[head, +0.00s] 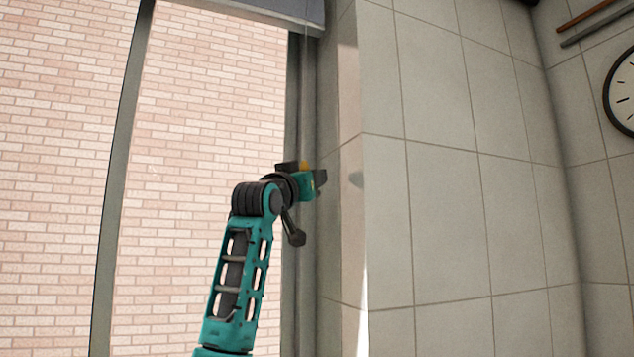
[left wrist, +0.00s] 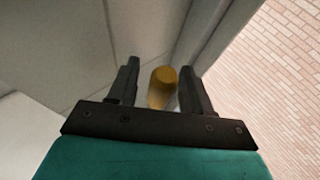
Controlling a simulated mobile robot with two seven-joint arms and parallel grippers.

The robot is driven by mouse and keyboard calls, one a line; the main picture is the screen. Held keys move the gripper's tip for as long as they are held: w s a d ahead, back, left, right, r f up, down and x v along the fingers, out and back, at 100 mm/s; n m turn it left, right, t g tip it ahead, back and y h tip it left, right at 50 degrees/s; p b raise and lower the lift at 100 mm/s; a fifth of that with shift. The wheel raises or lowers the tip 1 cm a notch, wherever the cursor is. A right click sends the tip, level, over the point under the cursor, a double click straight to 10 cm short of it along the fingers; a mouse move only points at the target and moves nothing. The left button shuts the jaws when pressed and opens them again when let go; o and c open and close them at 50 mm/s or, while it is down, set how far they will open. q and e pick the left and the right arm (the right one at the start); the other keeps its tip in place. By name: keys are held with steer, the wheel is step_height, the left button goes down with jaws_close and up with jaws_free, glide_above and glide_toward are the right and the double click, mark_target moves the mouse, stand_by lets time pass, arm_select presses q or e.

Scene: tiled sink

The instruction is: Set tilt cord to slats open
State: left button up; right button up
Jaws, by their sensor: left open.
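The tilt cord shows as a thin faint line (head: 306,90) hanging at the right side of the window. A yellow-orange cord end (head: 304,166) is by my left gripper (head: 319,180). In the left wrist view the cord end (left wrist: 162,88) lies between the two open dark fingers of my left gripper (left wrist: 159,68), with a gap to each finger. How deep it sits between them is hard to tell. The grey blind (head: 285,10) shows only as an edge at the top; its slats cannot be made out. My right gripper is out of view.
A grey window frame (head: 120,180) stands left of my arm, with a brick wall (head: 205,110) behind the glass. The tiled wall (head: 440,200) is close to the right of my gripper. A round clock (head: 622,92) hangs far right.

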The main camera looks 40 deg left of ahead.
arm_select(q)
steer(key=shift+w+a+r, duration=0.15)
steer(key=shift+w+r, duration=0.1)
steer(key=shift+w, duration=0.1)
jaws_close()
stand_by(0.4)
